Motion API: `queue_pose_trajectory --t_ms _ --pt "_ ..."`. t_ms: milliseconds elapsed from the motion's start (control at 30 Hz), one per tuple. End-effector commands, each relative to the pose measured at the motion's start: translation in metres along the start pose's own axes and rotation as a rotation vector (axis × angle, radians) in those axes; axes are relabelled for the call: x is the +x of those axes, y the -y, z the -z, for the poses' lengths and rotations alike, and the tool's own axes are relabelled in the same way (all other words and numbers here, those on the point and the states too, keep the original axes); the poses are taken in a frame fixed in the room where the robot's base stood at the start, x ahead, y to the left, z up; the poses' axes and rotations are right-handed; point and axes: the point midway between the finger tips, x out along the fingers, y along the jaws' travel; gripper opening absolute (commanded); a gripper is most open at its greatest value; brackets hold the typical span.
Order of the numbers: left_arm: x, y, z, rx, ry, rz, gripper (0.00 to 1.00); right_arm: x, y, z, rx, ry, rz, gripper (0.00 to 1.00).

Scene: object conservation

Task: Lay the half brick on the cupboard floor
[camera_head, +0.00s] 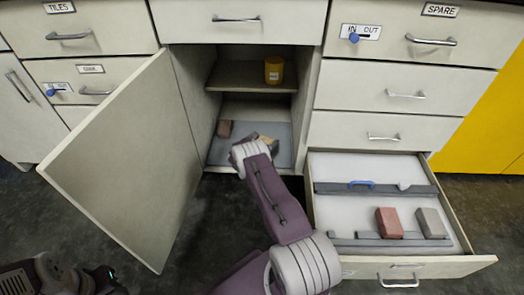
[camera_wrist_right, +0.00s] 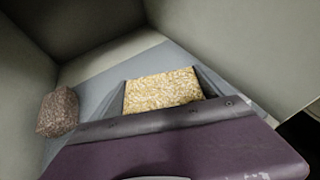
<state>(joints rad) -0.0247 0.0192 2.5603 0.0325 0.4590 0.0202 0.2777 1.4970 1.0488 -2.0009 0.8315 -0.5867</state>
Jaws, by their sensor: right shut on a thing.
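My right gripper (camera_head: 262,143) reaches into the open cupboard, low over its floor. It is shut on a yellow speckled block (camera_wrist_right: 162,91), which looks like the half brick. The block also shows past the wrist in the head view (camera_head: 268,141). The gripper hides its near end, and I cannot tell if it touches the floor. The cupboard floor carries a blue-grey mat (camera_head: 219,153). A reddish-brown brick piece (camera_head: 224,128) lies at the left on it, and shows in the wrist view (camera_wrist_right: 58,111). Part of my left arm (camera_head: 62,276) shows at the bottom left; its fingers are unclear.
The cupboard door (camera_head: 125,155) stands open at the left. A shelf (camera_head: 235,76) with a yellow cup (camera_head: 274,70) is above the gripper. At the right, an open drawer (camera_head: 455,262) holds a red brick (camera_head: 389,222), a grey block (camera_head: 431,223) and a blue-handled tool (camera_head: 361,184).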

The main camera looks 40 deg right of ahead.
Motion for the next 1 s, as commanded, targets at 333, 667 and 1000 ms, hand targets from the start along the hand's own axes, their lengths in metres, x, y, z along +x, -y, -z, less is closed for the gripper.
queue_pose_trajectory --t_ms 333,667,1000 --pt "0.032 0.001 -0.003 0.0 0.0 0.0 0.36 0.015 -0.001 0.034 0.002 0.005 -0.001 0.21" --pt "0.028 0.001 -0.003 0.0 -0.001 0.0 0.36 0.014 0.0 0.034 0.001 0.001 0.0 0.99" --pt "0.016 0.0 -0.002 0.0 -0.001 0.0 0.36 0.004 -0.001 0.027 -0.003 -0.001 -0.002 1.0"
